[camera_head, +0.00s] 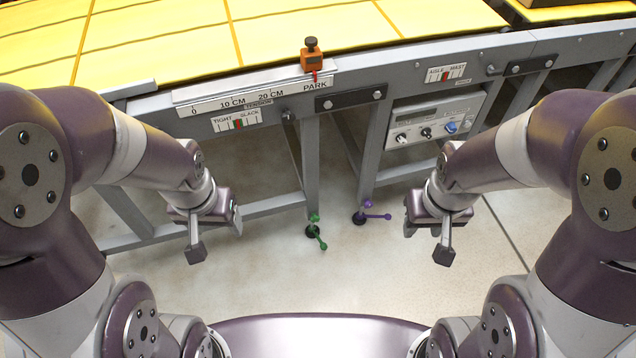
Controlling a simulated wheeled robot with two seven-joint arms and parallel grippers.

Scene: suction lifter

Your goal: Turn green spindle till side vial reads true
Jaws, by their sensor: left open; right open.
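The green spindle (316,234) is a small handle with ball ends, low by the foot of a grey leg of the table. My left gripper (216,240) is open and empty, to the left of the spindle and apart from it. My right gripper (426,241) is open and empty, farther off to the right. A small gauge marked AISLE and MAST (432,75) is on the right of the table's front rail, with a red mark near its middle. I cannot tell for sure whether it is the side vial.
A purple spindle (374,214) stands just right of the green one. A TIGHT/SLACK gauge (222,124), a ruler (206,106) with an orange slider (312,62) at PARK, and a control box (412,136) with knobs are on the frame.

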